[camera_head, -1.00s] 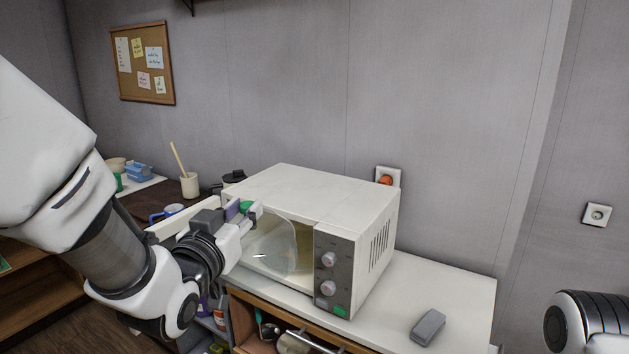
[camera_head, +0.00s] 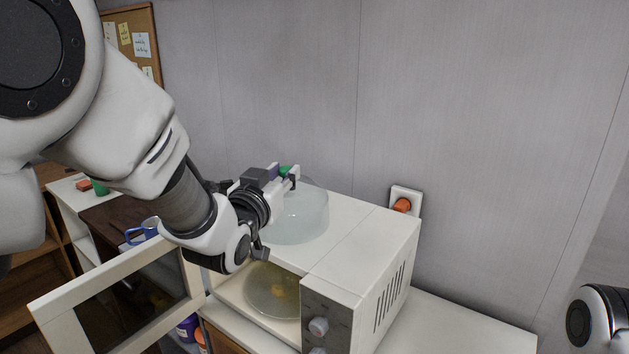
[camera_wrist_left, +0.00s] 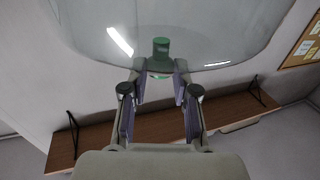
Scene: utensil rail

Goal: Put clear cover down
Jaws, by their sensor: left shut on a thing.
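The clear cover (camera_head: 306,214) is a see-through dome with a green knob (camera_head: 286,170). It shows over the top of the white microwave (camera_head: 345,238); I cannot tell whether it touches the top. My left gripper (camera_head: 290,178) is shut on the green knob. In the left wrist view the knob (camera_wrist_left: 160,50) is between the fingertips (camera_wrist_left: 160,77), with the clear dome beyond it. The microwave door (camera_head: 118,295) stands open to the left. My right gripper is not in view.
The microwave stands on a white counter (camera_head: 455,315), with bare counter to its right. An orange plug is in a wall socket (camera_head: 404,203) behind. A blue mug (camera_head: 143,230) stands at the left behind the open door. A wooden shelf (camera_wrist_left: 160,125) shows in the wrist view.

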